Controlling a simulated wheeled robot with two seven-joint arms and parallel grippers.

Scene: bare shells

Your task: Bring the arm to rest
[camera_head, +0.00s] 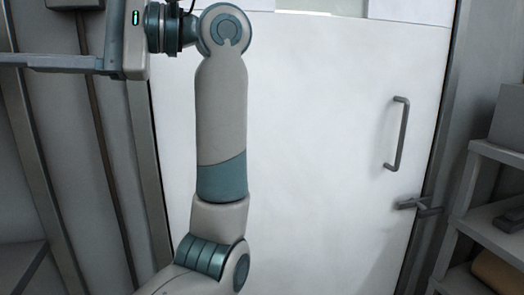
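My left arm (222,110) rises from the bottom edge, left of the middle, and bends at the top toward the left. My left gripper (122,42) points left in the upper left corner. One grey finger runs level out past the left edge, well below the line of the wrist, with wall showing above it. The fingertips and the other finger are cut off by the frame. I see nothing held in the part that shows. My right arm and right gripper are not in view.
A white door (320,120) fills the middle behind my arm, with a grey pull handle (398,135) and a lever (418,206). A grey shelf unit (490,215) stands at the right. A grey panelled wall (60,170) is at the left.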

